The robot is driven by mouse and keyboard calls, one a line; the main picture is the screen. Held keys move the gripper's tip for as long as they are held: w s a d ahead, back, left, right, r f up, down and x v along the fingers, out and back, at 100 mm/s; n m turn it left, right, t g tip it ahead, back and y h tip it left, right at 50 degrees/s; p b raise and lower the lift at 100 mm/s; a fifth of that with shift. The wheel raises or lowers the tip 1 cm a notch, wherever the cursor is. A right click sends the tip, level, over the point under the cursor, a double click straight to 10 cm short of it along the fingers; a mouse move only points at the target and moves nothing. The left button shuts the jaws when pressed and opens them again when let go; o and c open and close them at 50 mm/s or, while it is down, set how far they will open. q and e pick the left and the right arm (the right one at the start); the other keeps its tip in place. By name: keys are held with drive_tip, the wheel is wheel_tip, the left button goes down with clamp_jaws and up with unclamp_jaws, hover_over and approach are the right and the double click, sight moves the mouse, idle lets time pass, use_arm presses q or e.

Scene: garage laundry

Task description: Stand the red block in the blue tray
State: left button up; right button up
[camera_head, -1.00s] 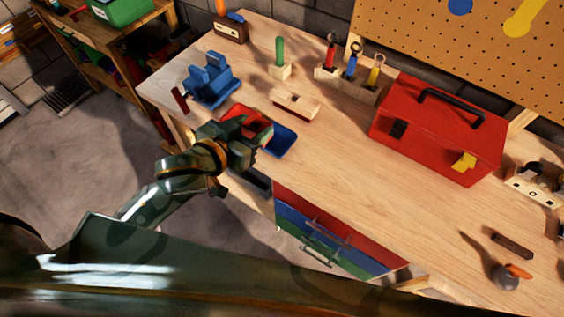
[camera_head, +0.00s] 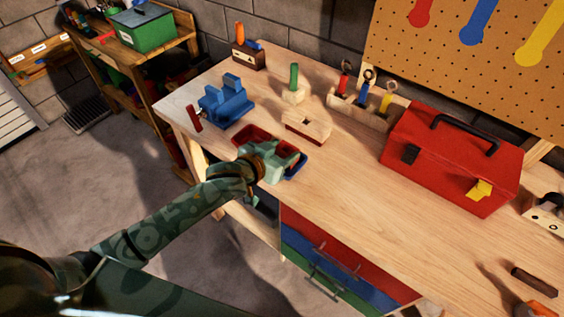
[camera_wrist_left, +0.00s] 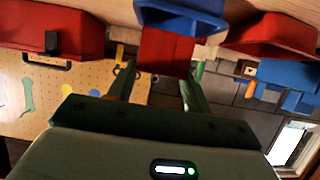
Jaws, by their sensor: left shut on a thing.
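My left gripper (camera_head: 277,166) is over the near edge of the bench, above the blue tray (camera_head: 299,167), and covers much of it. The wrist view shows its two fingers (camera_wrist_left: 158,92) shut on the red block (camera_wrist_left: 165,50). The blue tray also shows there (camera_wrist_left: 182,12), right beside the block's far end. I cannot tell whether block and tray touch. In the head view the block is mostly hidden by the hand. My right gripper is not in view.
A red tray (camera_head: 249,134) sits just left of the blue one. A slotted wooden block (camera_head: 307,126) and a blue vise (camera_head: 226,104) stand behind. A red toolbox (camera_head: 452,160) is at right. The bench (camera_head: 345,175) between is clear.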

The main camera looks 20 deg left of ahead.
use_arm(q)
drive_tip(key=shift+w+a+f, duration=0.15)
drive_tip(key=shift+w+f, duration=0.3)
drive_tip(key=shift+f, duration=0.05)
wheel_tip(320, 180, down, 4)
drive_tip(key=shift+w+r+b, duration=0.15)
drive_tip(key=shift+r+b, duration=0.1)
drive_tip(key=shift+b, duration=0.6)
drive_tip(key=o, duration=1)
drive_tip(key=shift+c, duration=0.2)
